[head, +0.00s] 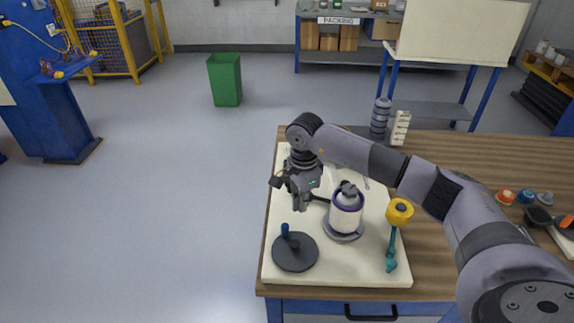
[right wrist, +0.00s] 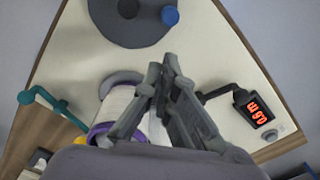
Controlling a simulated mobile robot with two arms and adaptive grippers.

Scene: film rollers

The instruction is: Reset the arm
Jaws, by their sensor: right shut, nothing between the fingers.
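My right gripper (head: 300,203) hangs over the cream board (head: 340,272), left of the white film roll (head: 346,217) with purple ends. Its fingers are shut and empty; they also show closed in the right wrist view (right wrist: 165,75). The film roll stands upright on a grey round base, and the wrist view shows it (right wrist: 114,106) partly hidden behind the fingers. My right arm reaches in from the lower right over the table. My left gripper is not in view.
A dark disc (head: 294,254) with a blue knob lies at the board's front left. A teal stand with a yellow head (head: 399,211) is to the right. A red digital display (right wrist: 254,109) shows in the wrist view. Grey stacked rings (head: 380,117) stand behind my arm.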

